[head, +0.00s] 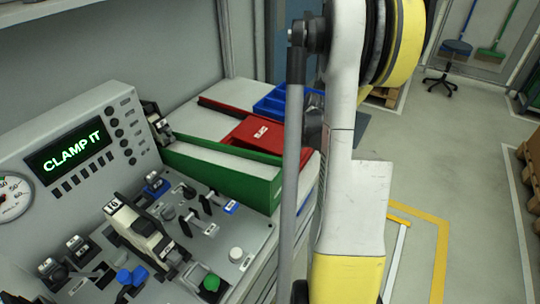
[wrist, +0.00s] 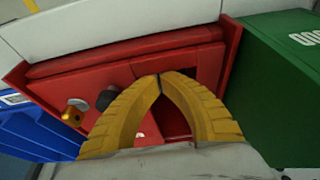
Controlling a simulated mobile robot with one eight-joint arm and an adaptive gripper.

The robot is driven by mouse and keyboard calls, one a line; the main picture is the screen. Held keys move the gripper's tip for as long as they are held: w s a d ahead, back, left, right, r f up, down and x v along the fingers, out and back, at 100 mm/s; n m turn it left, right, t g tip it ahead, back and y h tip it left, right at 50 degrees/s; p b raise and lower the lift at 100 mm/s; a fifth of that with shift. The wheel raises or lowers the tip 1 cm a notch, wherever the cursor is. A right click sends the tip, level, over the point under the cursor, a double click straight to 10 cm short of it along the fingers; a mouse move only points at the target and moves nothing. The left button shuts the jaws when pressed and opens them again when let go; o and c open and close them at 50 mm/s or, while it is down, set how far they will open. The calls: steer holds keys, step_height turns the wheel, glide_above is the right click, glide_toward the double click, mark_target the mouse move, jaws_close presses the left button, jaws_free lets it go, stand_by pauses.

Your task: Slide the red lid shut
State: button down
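The red lid (head: 252,137), with a white label, lies on the bench between a green box and a blue bin in the head view. In the wrist view red panels of the box and lid (wrist: 190,62) fill the middle, and a dark gap shows between my fingers. I cannot tell exactly where the lid's edge ends there. My gripper (wrist: 160,78) has its two yellow fingers meeting at the tips, with nothing visible between them. It is over the red box; whether the tips touch it is unclear. In the head view my arm hides the gripper.
The green box (head: 225,172) stands close beside the red one, and a blue bin (head: 279,100) lies on its other side. A brass knob (wrist: 74,113) and a dark knob (wrist: 107,98) show near my fingers. A control panel (head: 84,147) reads "CLAMP IT".

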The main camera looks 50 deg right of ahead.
steer(key=shift+s+d, duration=0.2)
steer(key=shift+s, duration=0.7)
steer(key=w, duration=0.1)
steer(key=w+r, duration=0.1)
steer(key=w, duration=0.1)
steer(key=shift+w+a+r, duration=0.2)
steer(key=shift+w+a, duration=0.15)
steer(key=shift+w, duration=0.05)
steer(key=p+v, duration=0.3)
steer(key=v, duration=0.5)
steer(key=shift+s+r+p, duration=0.2)
steer(key=shift+r+p, duration=0.1)
